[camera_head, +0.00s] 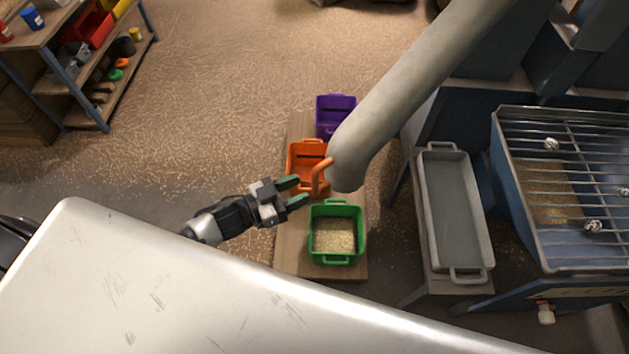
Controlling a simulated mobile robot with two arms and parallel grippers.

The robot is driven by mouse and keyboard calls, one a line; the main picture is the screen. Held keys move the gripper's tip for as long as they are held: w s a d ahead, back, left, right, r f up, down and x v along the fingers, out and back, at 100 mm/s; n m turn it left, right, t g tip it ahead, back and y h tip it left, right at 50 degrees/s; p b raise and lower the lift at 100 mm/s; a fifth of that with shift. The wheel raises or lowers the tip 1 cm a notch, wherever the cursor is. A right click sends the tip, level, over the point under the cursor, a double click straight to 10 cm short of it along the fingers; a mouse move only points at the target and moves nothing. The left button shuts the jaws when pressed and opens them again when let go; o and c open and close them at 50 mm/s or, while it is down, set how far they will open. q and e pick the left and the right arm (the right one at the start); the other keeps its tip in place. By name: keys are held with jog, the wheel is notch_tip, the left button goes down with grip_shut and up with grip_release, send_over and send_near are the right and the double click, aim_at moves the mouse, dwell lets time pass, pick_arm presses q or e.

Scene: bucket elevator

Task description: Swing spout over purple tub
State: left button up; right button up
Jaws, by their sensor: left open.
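The grey spout (405,88) slopes down from the upper right. Its lower end hangs between the orange tub (297,156) and the green tub, at their right side. An orange handle (318,176) sticks out from the spout's end. The purple tub (336,103) is at the far end of the row, partly hidden by the spout. The green tub (337,257) is nearest and holds grain. My left gripper (296,191) is open, its green-tipped fingers just left of the handle and apart from it. My right gripper is not in view.
The tubs stand on a wooden board (291,255). A grey tray (453,205) and a blue machine with a barred grate (570,180) stand to the right. A shelf (85,60) is at the upper left. Open floor lies between shelf and tubs.

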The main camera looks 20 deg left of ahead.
aim_at(315, 182)
pick_arm(q)
jog(key=x, duration=0.5)
grip_shut()
